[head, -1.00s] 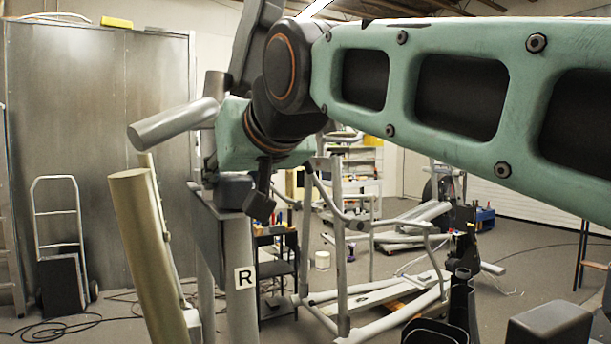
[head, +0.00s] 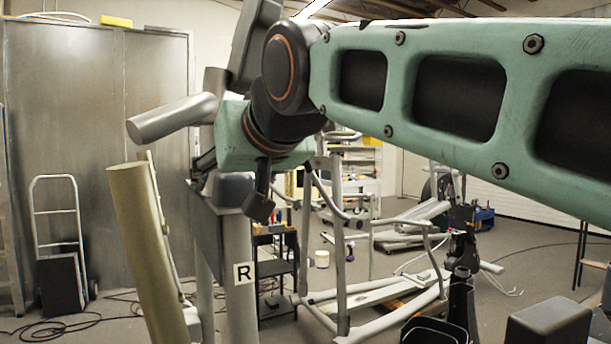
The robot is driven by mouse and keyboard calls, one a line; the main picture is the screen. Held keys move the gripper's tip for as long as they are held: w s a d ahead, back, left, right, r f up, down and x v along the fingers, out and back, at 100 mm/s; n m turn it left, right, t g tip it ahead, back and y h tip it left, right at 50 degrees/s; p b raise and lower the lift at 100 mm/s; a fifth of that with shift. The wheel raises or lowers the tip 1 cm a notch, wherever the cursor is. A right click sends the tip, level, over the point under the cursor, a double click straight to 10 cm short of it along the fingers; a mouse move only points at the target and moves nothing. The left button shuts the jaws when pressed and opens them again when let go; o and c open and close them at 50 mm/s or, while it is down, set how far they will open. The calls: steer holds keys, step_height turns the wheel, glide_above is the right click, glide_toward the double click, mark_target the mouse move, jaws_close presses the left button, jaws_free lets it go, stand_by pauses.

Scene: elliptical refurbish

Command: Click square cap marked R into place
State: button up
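A grey upright post (head: 240,300) stands left of centre and bears a white label marked R (head: 244,275). A dark grey cap-like piece (head: 232,188) is at the post's top. I cannot tell whether it is fully seated. My teal wrist reaches over it from the right. A dark block-ended part that looks like a finger of my gripper (head: 260,200) hangs just right of the cap. Another dark part shows at the cap's upper left. The fingertips and any grip on the cap are not clear.
A grey cylinder (head: 172,118) juts left above the post. A thick beige tube (head: 145,250) leans in front at the left. A hand truck (head: 57,240) stands by the metal cabinet (head: 95,110). Exercise machine frames (head: 380,290) fill the floor to the right.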

steer(key=v, duration=0.8)
stand_by(0.4)
